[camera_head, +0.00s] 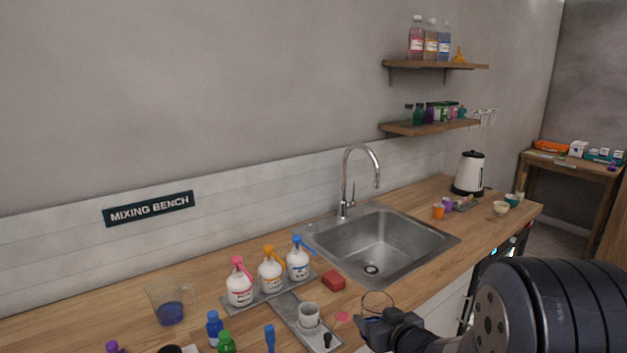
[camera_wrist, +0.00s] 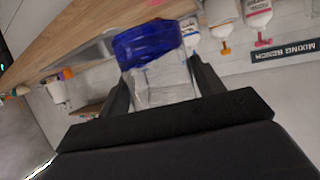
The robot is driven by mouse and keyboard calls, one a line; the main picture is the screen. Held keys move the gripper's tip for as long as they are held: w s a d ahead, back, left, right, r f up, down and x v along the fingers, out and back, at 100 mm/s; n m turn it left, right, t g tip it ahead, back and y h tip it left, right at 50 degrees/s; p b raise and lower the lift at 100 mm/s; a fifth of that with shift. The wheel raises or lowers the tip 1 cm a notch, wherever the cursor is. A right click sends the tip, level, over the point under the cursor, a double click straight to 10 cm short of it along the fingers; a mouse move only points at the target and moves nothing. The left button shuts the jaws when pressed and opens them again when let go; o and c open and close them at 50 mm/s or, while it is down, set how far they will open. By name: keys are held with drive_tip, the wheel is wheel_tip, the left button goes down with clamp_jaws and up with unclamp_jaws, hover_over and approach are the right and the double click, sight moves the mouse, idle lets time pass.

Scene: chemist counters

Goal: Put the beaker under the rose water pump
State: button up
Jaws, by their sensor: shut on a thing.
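My gripper (camera_head: 368,326) is at the lower right of the head view, near the counter's front edge. It is shut on a clear beaker, whose thin rim (camera_head: 377,295) shows above the fingers. Three white pump bottles stand on a grey tray: pink-topped (camera_head: 240,287), orange-topped (camera_head: 270,275) and blue-topped (camera_head: 298,264). Their labels are too small to read. The beaker is to their right, apart from them.
A red block (camera_head: 333,281) and a pink spot (camera_head: 342,316) lie between the pumps and my gripper. A white cup (camera_head: 309,313) stands on a metal plate (camera_head: 290,310). A jug with blue liquid (camera_head: 170,312) is at left. The sink (camera_head: 425,238) lies behind.

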drive_tip(key=shift+m+h, duration=0.6)
drive_tip(key=shift+h, duration=0.1)
drive_tip(key=f, duration=0.4)
drive_tip(key=a+f, duration=0.1)
drive_tip(key=f, duration=0.1)
drive_tip(key=shift+s, duration=0.3)
drive_tip(key=s+d+f+m+h, duration=0.2)
drive_tip(key=s+f, duration=0.5)
drive_tip(key=f, duration=0.4)
drive_tip(key=shift+f+t+h, duration=0.25)
drive_tip(key=shift+t+h, duration=0.05)
drive_tip(key=shift+h, duration=0.1)
